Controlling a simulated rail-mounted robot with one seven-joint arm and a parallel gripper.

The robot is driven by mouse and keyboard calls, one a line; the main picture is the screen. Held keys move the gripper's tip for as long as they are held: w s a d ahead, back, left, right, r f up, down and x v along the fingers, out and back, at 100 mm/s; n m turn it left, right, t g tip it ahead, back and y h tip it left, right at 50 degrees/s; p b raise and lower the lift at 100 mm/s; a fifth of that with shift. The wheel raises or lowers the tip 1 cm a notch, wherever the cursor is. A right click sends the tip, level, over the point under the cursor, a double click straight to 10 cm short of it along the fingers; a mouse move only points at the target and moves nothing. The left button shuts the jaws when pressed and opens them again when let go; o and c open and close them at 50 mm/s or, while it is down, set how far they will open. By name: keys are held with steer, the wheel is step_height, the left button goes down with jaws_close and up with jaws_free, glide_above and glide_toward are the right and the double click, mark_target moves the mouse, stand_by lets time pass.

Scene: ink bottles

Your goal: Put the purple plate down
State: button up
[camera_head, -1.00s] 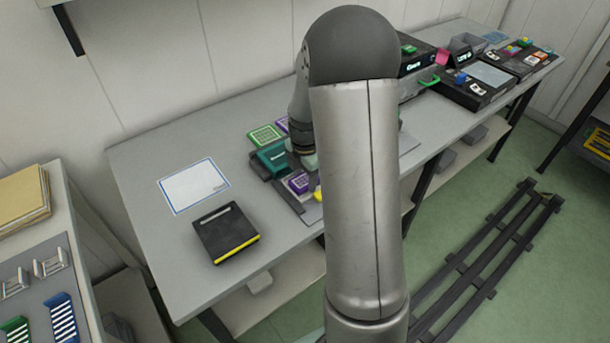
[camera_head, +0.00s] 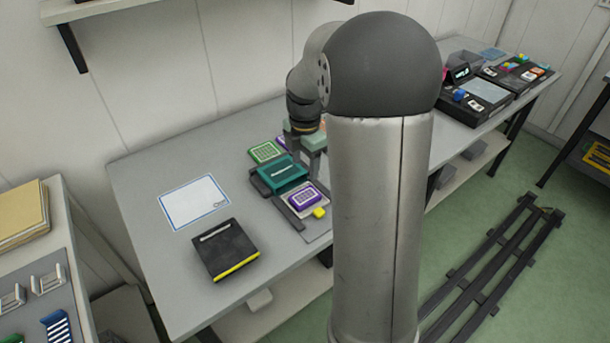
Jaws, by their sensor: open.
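A purple plate (camera_head: 303,196) with a pale grid face lies flat on a pale base at the front of the teal device (camera_head: 282,173). A second purple piece (camera_head: 281,143) shows in part at the back, beside a green grid plate (camera_head: 265,152). My gripper (camera_head: 312,146) is open, behind and slightly right of the front purple plate, and apart from it. Its fingertips are small and partly hidden by my arm. I see nothing held in it.
A yellow piece (camera_head: 319,212) lies just right of the front purple plate. A blue-bordered white sheet (camera_head: 194,202) and a black box with a yellow edge (camera_head: 226,251) lie to the left. More black devices (camera_head: 487,88) stand at the far right. My arm hides the middle of the bench.

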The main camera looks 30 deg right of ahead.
steer(key=s+a+m, duration=0.7)
steer(key=s+m, duration=0.2)
steer(key=s, duration=0.2)
steer(key=s+a+r+m, duration=0.1)
steer(key=s+a+m, duration=0.7)
steer(key=s+m, duration=0.2)
steer(key=shift+s, duration=0.8)
steer(key=shift+m, duration=0.3)
